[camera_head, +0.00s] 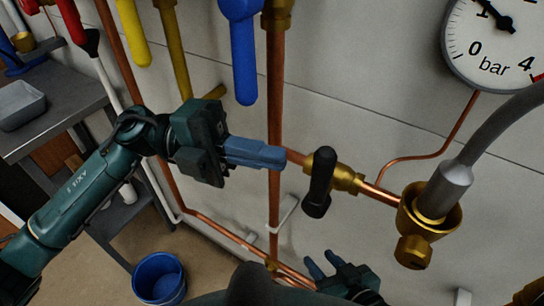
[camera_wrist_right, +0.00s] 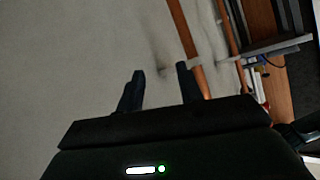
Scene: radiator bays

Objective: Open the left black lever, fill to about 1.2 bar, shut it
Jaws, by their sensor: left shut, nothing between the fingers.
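The black lever (camera_head: 319,182) hangs downward from a brass valve (camera_head: 346,179) on a short copper branch pipe, crosswise to that pipe. My left gripper (camera_head: 284,158) is shut and empty, its blue fingers pointing right, just left of the lever's upper end and apart from it in the picture. The round white gauge (camera_head: 490,45) is cut off at the top right. Its dark needle points up-left, close to the 1 mark; an exact reading is hard. My right gripper (camera_head: 322,266) is low at the bottom edge; the right wrist view shows its fingers (camera_wrist_right: 158,80) apart and empty.
A grey hose (camera_head: 488,125) joins a brass fitting (camera_head: 429,215) right of the valve. A blue bucket (camera_head: 159,277) stands on the floor, and a grey table (camera_head: 60,105) at left.

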